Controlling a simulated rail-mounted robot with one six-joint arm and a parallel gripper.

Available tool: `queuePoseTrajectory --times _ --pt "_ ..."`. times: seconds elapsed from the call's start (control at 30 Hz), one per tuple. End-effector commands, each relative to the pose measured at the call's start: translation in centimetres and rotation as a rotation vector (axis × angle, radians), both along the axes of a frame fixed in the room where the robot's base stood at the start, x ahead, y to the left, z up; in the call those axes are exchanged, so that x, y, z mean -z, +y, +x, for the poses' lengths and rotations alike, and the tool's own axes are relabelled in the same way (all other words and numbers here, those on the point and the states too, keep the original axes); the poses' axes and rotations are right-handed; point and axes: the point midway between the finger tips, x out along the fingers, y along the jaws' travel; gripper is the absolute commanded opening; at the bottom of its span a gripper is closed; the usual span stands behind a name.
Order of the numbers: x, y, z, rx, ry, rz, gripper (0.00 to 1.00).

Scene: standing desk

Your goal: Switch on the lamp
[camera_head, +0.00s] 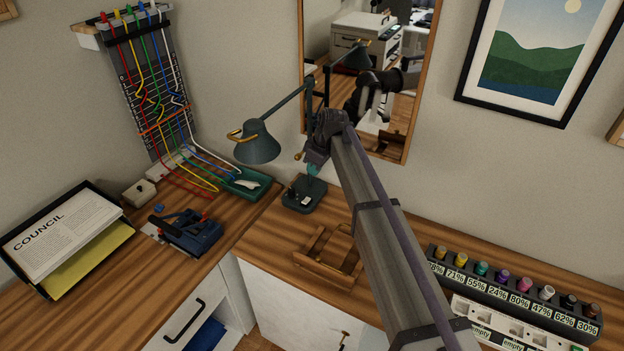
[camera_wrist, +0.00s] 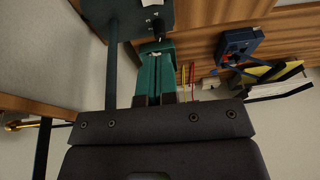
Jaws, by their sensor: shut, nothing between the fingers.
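The lamp is dark grey-green, with its shade (camera_head: 258,147) hanging at the upper left and its square base (camera_head: 304,196) on the wooden desk. No glow shows from the shade. A small black-and-white switch (camera_head: 306,201) sits on the base. My gripper (camera_head: 312,171) points down just above the base, beside the lamp's post. In the wrist view its teal fingers (camera_wrist: 156,48) are closed together and empty. Their tips lie close to the dark switch on the base (camera_wrist: 135,17); whether they touch cannot be told. The lamp post (camera_wrist: 111,70) runs beside the fingers.
A wooden stand (camera_head: 328,258) lies in front of the base. A green tray (camera_head: 247,184) and a blue hole punch (camera_head: 190,232) are to the left. A mirror (camera_head: 407,130) hangs behind my arm. A labelled bottle rack (camera_head: 515,290) stands at the right.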

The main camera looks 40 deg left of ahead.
Motion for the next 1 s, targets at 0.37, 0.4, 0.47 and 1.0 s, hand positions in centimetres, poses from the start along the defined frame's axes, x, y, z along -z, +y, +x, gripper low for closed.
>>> queuePoseTrajectory --times 0.37,0.4,0.47,1.0 --pt "8.7 2.2 -0.7 0.000 0.000 0.000 0.00" --pt "9.5 2.4 -0.7 0.000 0.000 0.000 0.00" --pt "10.7 2.3 -1.0 0.000 0.000 -0.001 0.00" --pt "12.3 2.1 -1.3 0.003 -0.003 0.000 0.00"
